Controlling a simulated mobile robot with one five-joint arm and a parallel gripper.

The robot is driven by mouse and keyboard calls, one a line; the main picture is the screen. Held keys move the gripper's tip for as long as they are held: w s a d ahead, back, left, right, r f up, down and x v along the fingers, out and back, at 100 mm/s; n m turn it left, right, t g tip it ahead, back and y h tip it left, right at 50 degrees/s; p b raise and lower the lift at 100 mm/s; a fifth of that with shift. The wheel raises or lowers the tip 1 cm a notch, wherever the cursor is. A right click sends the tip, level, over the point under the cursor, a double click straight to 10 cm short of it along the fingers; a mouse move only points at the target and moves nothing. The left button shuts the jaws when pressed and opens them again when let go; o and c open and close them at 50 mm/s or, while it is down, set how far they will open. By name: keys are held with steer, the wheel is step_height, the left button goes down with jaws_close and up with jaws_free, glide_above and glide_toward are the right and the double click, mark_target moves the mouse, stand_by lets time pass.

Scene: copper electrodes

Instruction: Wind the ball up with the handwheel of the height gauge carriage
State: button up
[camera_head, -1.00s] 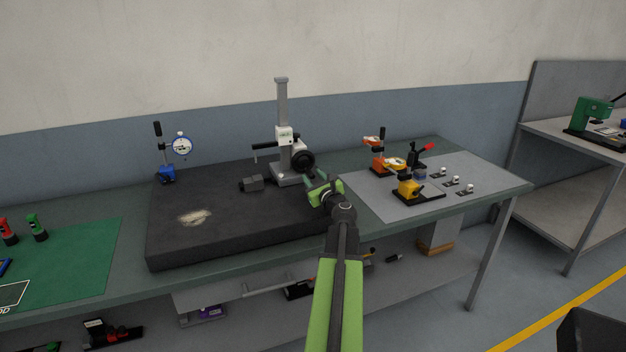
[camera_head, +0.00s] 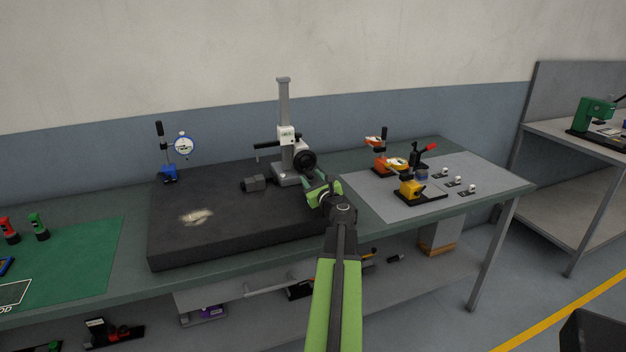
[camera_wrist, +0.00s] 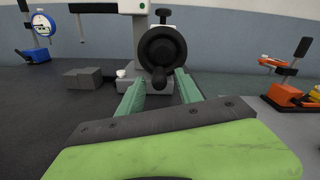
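The height gauge (camera_head: 284,105) stands upright at the back right of the dark surface plate, with its white carriage (camera_head: 286,136) partway up the column. Its black handwheel (camera_head: 305,159) faces me; in the wrist view the handwheel (camera_wrist: 162,46) is centred ahead, with a knob at its lower rim. A thin arm with a downward probe (camera_head: 257,152) reaches left from the carriage; the ball at its tip is too small to make out.
A grey block (camera_head: 253,183) sits on the surface plate (camera_head: 240,225) left of the gauge base. A blue dial indicator stand (camera_head: 168,172) is at the back left. Orange and yellow clamps (camera_head: 410,188) stand on the grey mat to the right.

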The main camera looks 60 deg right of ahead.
steer(key=shift+v, duration=3)
